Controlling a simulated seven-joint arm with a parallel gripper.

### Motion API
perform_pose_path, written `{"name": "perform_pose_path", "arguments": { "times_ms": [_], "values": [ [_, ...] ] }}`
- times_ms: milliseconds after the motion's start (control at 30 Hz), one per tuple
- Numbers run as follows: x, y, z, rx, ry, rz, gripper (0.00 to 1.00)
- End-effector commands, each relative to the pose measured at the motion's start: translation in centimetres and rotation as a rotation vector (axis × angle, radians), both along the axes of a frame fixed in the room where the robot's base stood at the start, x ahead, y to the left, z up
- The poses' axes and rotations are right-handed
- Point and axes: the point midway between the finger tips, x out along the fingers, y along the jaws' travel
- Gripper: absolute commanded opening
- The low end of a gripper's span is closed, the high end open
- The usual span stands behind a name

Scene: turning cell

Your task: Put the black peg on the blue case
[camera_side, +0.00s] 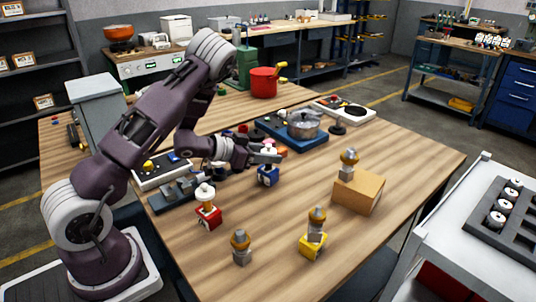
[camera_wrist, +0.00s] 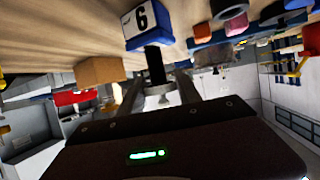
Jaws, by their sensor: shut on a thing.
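The blue case (camera_side: 268,178) stands on the wooden table near its middle. In the wrist view it shows as a blue block (camera_wrist: 146,24) with a white face marked 6. My gripper (camera_side: 268,157) is over the blue case. In the wrist view my gripper (camera_wrist: 158,95) is shut on the black peg (camera_wrist: 155,66), a black shaft with a grey round part between the fingers. The peg's black end meets the edge of the blue case in that view. I cannot tell whether they touch. In the side view the fingers mostly hide the peg.
A red case (camera_side: 208,217) with a pale-topped peg stands to the left. A yellow case (camera_side: 312,246) with a peg and a loose peg (camera_side: 241,247) are in front. A tan box (camera_side: 360,193) bears another peg. A metal pot (camera_side: 303,124) is behind. The front right table is clear.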

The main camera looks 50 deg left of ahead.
Motion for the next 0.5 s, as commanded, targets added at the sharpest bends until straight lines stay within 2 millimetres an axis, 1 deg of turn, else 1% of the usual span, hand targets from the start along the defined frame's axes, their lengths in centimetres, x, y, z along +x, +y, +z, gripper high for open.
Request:
{"name": "perform_pose_path", "arguments": {
  "times_ms": [233,267,300,333,367,500],
  "values": [
    [0.02,0.03,-0.17,0.000,-0.001,0.000,0.00],
    [0.01,0.02,-0.17,0.001,0.000,0.000,0.46],
    [0.01,0.02,-0.16,0.001,0.000,0.000,0.54],
    [0.02,0.01,-0.15,0.001,0.000,0.000,0.60],
    [0.01,0.01,-0.14,0.000,0.000,0.000,0.62],
    [0.01,0.01,-0.14,0.000,0.000,0.000,0.62]
  ]
}}
